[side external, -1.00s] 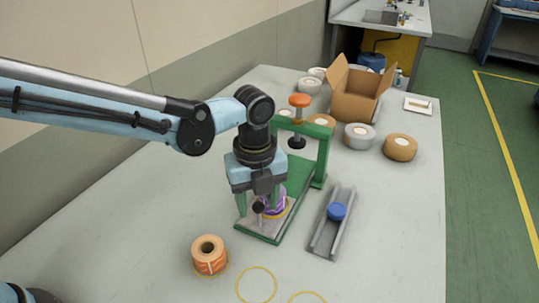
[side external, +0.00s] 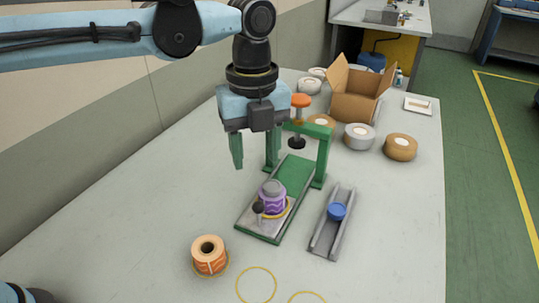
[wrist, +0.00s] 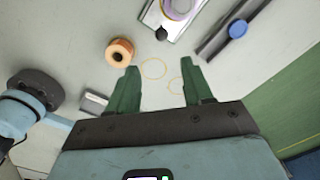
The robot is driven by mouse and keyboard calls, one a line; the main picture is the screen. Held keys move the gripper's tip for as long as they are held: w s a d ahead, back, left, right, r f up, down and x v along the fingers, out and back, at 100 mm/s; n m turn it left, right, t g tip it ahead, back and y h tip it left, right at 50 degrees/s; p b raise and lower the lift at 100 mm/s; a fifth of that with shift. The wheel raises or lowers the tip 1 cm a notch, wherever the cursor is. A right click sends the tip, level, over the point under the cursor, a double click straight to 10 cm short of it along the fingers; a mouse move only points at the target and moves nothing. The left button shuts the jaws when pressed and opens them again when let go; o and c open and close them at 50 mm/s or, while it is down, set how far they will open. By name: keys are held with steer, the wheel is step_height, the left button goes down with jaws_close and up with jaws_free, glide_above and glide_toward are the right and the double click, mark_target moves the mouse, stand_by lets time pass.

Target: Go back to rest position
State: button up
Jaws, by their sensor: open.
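My gripper (side external: 255,158) is open and empty, raised above the table behind and left of the purple roll (side external: 271,200). Its two green fingers also show spread apart in the wrist view (wrist: 159,78). An orange roll (side external: 209,257) stands on the table at the front left, also seen in the wrist view (wrist: 119,52).
A grey channel (side external: 325,236) with a blue piece (side external: 337,211) lies right of the rewinder. An open cardboard box (side external: 355,105) and several tape rolls (side external: 400,147) stand at the back. Yellow circles (side external: 256,284) mark the front table.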

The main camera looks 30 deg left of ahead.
steer(key=shift+r, duration=0.1)
steer(key=s+a+f+n+t, duration=0.2)
steer(key=s+a+n+t, duration=0.1)
steer(key=a+n, duration=0.8)
steer(key=s+a+f+n+t, duration=0.3)
steer(key=s+a+n, duration=0.3)
steer(key=a+n, duration=0.6)
steer(key=shift+n+t, duration=0.6)
steer(key=shift+n, duration=1.4)
